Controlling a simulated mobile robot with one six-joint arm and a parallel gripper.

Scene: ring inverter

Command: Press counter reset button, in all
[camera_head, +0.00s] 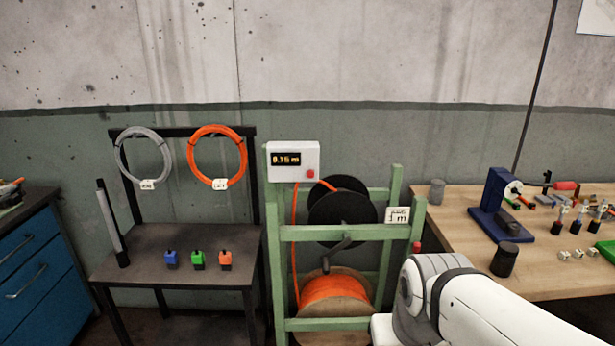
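The counter (293,161) is a white box on top of the green frame, in the middle of the head view. Its dark display (286,159) shows yellow digits that look like 0.15 m. The red button (310,174) is at the lower right of the counter's front and nothing covers it. My white arm comes in from the lower right, and a rounded joint of it shows in front of the frame's lower right. My gripper is not visible, so I cannot tell its state or where it is relative to the button.
The green frame (335,233) holds a black reel (342,204) and an orange cable spool (332,297). A dark table (190,244) with blocks and hanging cable coils stands left. A wooden bench (465,243) with tools stands right. A blue cabinet (30,268) is far left.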

